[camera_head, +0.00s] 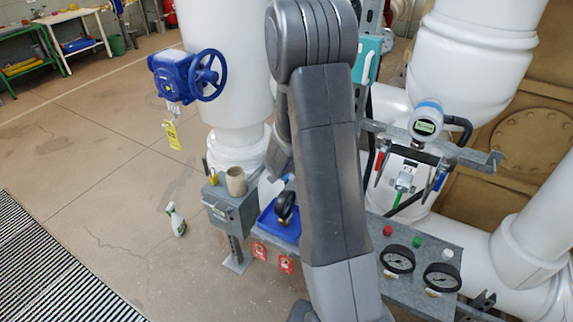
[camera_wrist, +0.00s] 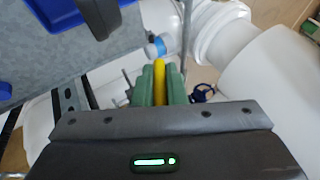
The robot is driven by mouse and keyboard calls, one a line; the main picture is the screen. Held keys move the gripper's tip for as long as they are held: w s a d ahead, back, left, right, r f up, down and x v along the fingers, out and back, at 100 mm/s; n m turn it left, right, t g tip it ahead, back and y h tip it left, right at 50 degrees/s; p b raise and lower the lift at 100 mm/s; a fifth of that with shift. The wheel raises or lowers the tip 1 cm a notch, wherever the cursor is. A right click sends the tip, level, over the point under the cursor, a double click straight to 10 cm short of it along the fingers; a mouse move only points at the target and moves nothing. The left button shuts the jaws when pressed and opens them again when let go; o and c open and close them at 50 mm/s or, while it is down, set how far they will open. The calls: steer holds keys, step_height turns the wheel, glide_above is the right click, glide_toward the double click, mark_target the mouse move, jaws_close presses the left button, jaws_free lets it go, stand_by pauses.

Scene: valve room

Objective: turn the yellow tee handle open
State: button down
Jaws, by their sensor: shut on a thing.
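The yellow tee handle (camera_wrist: 160,75) shows as an upright yellow bar in the wrist view, between the green finger pads of my gripper (camera_wrist: 160,88). The pads lie against it on both sides, and my gripper is shut on it. The valve body under the handle is hidden by the fingers and the palm. In the head view my arm covers the middle of the scene, and I cannot make out the gripper or the held handle there.
A blue handwheel valve (camera_head: 187,76) with a yellow tag is on the white pipe at left. A grey box (camera_head: 231,210) carries a beige cup (camera_head: 236,181). A blue tray (camera_head: 279,226) and a gauge panel (camera_head: 420,262) stand close to my arm.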

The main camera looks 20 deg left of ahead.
steer(key=f+h+b, duration=0.1)
steer(key=b, duration=0.3)
steer(key=shift+a+h+b, duration=0.1)
steer(key=shift+h+b, duration=0.3)
steer(key=shift+r+n+h+b, duration=0.25)
steer(key=shift+n+h+b, duration=0.2)
steer(key=shift+b, duration=0.3)
steer(key=shift+r+h+b, duration=0.15)
steer(key=shift+h+b, duration=0.35)
steer(key=shift+h, duration=0.45)
steer(key=shift+r+g+h, duration=0.1)
steer(key=shift+g+h, duration=0.2)
steer(key=c, duration=1.5)
jaws_free()
